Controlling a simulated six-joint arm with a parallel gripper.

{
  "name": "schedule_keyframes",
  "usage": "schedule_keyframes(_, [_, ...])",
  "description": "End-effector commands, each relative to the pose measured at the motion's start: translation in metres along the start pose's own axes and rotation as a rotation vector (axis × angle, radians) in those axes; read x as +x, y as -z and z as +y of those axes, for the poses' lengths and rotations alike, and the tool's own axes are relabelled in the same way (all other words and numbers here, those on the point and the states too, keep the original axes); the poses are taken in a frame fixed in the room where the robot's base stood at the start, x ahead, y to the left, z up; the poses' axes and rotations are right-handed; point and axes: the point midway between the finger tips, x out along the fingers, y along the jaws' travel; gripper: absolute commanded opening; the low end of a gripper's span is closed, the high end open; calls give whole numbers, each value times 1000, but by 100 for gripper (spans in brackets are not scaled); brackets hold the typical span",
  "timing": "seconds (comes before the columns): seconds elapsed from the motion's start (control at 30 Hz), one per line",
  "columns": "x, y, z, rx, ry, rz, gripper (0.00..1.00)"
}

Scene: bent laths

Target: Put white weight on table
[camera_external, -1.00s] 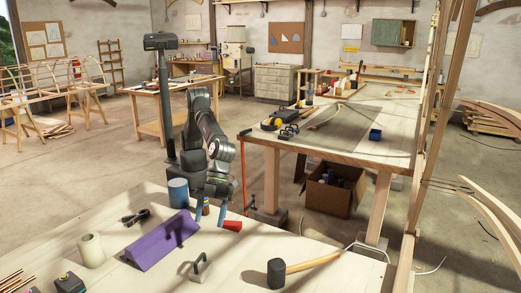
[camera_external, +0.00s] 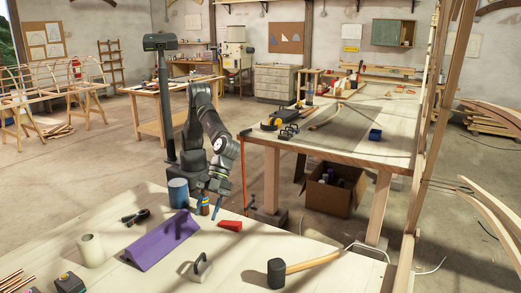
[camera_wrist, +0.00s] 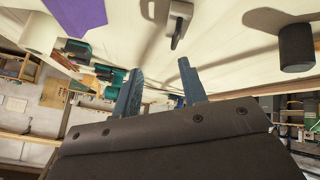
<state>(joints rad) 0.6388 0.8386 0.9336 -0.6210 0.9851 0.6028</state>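A pale whitish-grey weight with a hooked top (camera_external: 201,268) stands on the near table (camera_external: 245,245), between the purple block and the mallet. It also shows at the top of the wrist view (camera_wrist: 178,20), ahead of my fingers. My gripper (camera_external: 213,202) is above the far edge of that table, beyond the weight and apart from it. In the wrist view its two blue fingers (camera_wrist: 160,72) are spread, with nothing held between them.
A purple angled block (camera_external: 162,241), a white roll (camera_external: 91,250), a blue cylinder (camera_external: 178,191), a red wedge (camera_external: 231,225) and a mallet (camera_external: 278,272) stand or lie around the near table. A bigger workbench (camera_external: 350,145) stands behind on the right.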

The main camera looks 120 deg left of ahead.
Motion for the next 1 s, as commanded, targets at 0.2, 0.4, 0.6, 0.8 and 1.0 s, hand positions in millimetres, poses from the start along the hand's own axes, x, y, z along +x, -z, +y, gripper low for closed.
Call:
schedule_keyframes(0.2, [10, -18, 7, -759, -197, 95, 39])
schedule_keyframes(0.4, [10, -33, -2, -1493, -390, 134, 39])
schedule_keyframes(0.6, [7, -51, -21, -2123, -571, 136, 39])
schedule_keyframes(0.8, [5, -61, -33, -2430, -673, 127, 39])
schedule_keyframes(1.0, [24, -52, -33, -2470, -687, 123, 39])
